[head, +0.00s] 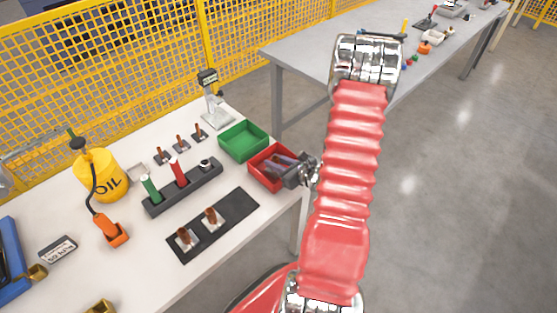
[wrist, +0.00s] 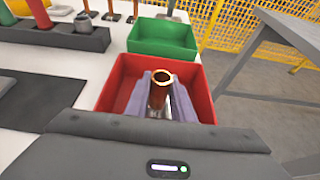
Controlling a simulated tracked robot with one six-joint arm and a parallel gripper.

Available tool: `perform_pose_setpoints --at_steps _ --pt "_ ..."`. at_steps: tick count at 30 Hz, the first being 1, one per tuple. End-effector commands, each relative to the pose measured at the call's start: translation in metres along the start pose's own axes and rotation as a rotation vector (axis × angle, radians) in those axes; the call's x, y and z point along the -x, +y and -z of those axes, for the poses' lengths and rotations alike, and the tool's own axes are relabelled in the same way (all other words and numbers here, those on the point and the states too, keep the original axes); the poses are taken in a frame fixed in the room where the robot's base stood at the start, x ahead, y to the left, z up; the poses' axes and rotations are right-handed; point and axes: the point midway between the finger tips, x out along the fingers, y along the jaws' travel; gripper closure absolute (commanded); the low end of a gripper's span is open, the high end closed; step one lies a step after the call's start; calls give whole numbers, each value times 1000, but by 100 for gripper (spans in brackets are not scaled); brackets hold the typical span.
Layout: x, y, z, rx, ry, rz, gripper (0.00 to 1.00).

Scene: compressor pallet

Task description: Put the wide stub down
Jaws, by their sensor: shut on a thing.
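My gripper (head: 279,163) is at the red bin (head: 262,179) on the right front edge of the white table. In the wrist view, its two grey-purple fingers (wrist: 160,98) are shut on the wide stub (wrist: 158,90), a copper tube with an open round top. The stub looks roughly upright, with some shiny metal showing below it between the fingers. It is over or inside the red bin, which also shows in the wrist view (wrist: 113,92). I cannot tell whether its base touches the bin floor. In the head view, my gripper hides the stub.
A green bin (head: 243,139) stands directly behind the red one. A dark mat (head: 190,247) with two copper stubs and a dark rack (head: 185,188) with coloured cylinders lie to the left. Several small stubs (head: 180,144) stand behind the rack. A yellow oil can (head: 102,174) is farther left.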

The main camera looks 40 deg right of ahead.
Motion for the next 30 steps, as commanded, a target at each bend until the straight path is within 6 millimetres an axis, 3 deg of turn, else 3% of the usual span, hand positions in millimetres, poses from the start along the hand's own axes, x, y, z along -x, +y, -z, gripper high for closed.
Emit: perform_pose_setpoints --at_steps 11,12,19,30 --pt "-1 0 2 0 -1 -1 100" --pt "-1 0 2 0 0 -1 76" --pt "-1 0 2 1 0 -1 60" --pt "0 0 0 1 -1 -1 60"
